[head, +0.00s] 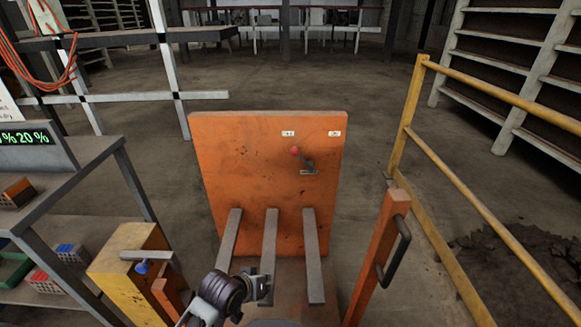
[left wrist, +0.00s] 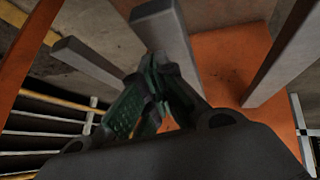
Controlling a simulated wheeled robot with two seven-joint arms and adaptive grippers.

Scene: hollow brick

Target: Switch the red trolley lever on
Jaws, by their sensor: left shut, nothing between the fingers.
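The trolley lever has a red knob (head: 296,151) on a short dark arm and a grey mount (head: 309,170). It sits on the upright orange trolley panel (head: 230,160), and the knob leans up and left, toward the left one of two small white labels. My left gripper (head: 266,288) is low in front of the panel, beside the grey bars, well below the lever and apart from it. In the left wrist view its green-black fingers (left wrist: 158,75) come together, shut and empty, close to a grey bar. The lever is not seen there. My right gripper is out of view.
Several grey bars (head: 228,238) jut from the panel's lower part. An orange post with a dark handle (head: 396,250) stands right of them. A yellow box (head: 125,270) and a grey workbench (head: 85,152) are on the left, a yellow railing (head: 450,178) on the right.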

